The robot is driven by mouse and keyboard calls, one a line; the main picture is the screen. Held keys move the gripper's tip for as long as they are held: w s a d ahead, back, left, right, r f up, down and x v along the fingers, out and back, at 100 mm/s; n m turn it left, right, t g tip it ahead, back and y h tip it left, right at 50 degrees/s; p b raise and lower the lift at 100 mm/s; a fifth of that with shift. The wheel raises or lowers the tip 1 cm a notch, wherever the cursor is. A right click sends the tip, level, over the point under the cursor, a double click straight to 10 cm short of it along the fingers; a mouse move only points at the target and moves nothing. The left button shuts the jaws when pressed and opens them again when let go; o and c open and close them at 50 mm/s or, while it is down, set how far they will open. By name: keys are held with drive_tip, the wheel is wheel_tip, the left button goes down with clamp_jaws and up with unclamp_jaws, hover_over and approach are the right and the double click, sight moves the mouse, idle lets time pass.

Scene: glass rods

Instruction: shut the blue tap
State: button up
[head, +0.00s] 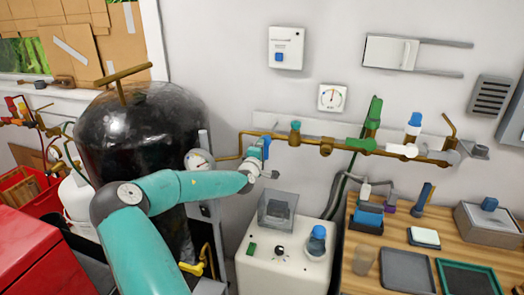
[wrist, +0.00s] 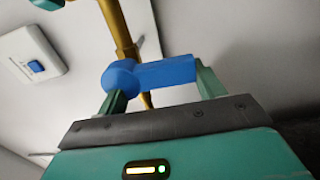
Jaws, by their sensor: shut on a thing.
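The blue tap (head: 267,143) sits on the brass pipe on the wall, near the pipe's left end. In the wrist view its blue handle (wrist: 165,72) has a round hub at the left and a bar running right. My gripper (head: 257,158) is at this tap, and my teal arm reaches to it from the lower left. In the wrist view my gripper (wrist: 160,90) has one finger at the hub and the other at the bar's right end, shut on the handle. In the head view the gripper covers part of the tap.
Along the pipe to the right are a green lever (head: 374,115) and a white tap with a blue top (head: 413,124). A black tank (head: 130,135) stands left. A white box (head: 285,262) is below, and a wooden bench (head: 362,245) with trays is at right.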

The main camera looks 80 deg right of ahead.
drive_tip(key=shift+s, duration=0.15)
drive_tip(key=o, duration=1.4)
drive_tip(key=a, duration=0.4)
drive_tip(key=w+a, duration=0.1)
drive_tip(key=a, duration=0.8)
drive_tip(key=shift+w+a, duration=0.2)
drive_tip(key=shift+a, duration=0.2)
